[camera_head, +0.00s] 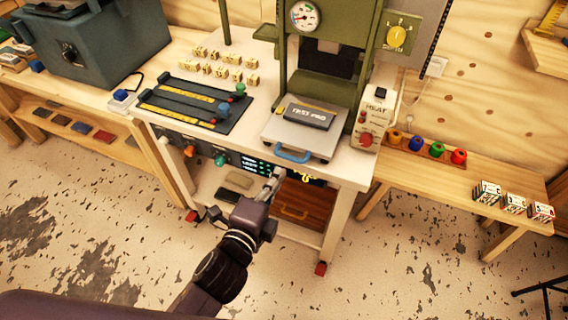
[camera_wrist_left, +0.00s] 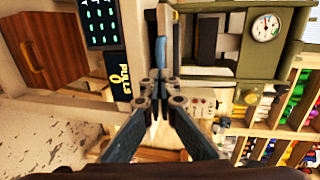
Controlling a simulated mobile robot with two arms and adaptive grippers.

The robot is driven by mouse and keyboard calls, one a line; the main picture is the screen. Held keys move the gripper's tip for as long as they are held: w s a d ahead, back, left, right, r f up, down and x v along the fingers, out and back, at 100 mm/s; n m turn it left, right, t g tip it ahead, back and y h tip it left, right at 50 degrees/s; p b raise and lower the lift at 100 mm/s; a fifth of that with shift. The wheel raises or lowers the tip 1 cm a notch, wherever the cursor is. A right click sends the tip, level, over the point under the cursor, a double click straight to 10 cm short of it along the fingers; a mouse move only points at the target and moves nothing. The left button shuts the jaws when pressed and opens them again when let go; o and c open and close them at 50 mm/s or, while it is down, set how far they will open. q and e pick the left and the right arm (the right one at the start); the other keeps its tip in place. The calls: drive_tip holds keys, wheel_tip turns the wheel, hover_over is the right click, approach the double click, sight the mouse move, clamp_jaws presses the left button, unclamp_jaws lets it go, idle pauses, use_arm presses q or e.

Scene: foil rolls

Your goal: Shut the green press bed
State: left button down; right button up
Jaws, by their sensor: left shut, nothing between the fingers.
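The green press (camera_head: 325,60) stands on a white workbench. Its metal bed (camera_head: 272,132) sticks out toward the front, carrying a dark block marked as a test pad (camera_head: 308,115). A blue handle (camera_head: 293,155) runs along the bed's front edge; what looks like it also shows in the left wrist view (camera_wrist_left: 160,50). My left gripper (camera_head: 274,180) is shut and empty, below and slightly left of the handle. In the left wrist view its fingertips (camera_wrist_left: 158,82) are close to the handle; I cannot tell whether they touch. My right gripper is not in view.
A heat control box (camera_head: 374,118) stands right of the bed. A dark slider panel (camera_head: 195,103) lies to the left. Under the top are a lit display (camera_head: 258,165) and a brown drawer (camera_head: 296,203). A lower side bench (camera_head: 450,178) holds colored pieces. Floor in front is clear.

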use_arm(q)
drive_tip(key=shift+x, duration=2.25)
drive_tip(key=p, duration=0.1)
approach(305, 122)
drive_tip(key=f, duration=0.1)
drive_tip(key=w+f, duration=0.1)
drive_tip(key=f, duration=0.1)
drive_tip(key=shift+w+d, duration=0.15)
drive_tip(key=shift+w, duration=0.05)
drive_tip(key=x, duration=0.3)
drive_tip(key=r+x, duration=0.1)
drive_tip(key=x, duration=0.3)
drive_tip(key=b+x, duration=0.1)
drive_tip(key=x, duration=0.2)
drive_tip(key=shift+w+d+r, duration=0.2)
drive_tip(key=shift+w+r, duration=0.1)
drive_tip(key=shift+r, duration=0.25)
drive_tip(key=shift+w+r, duration=0.1)
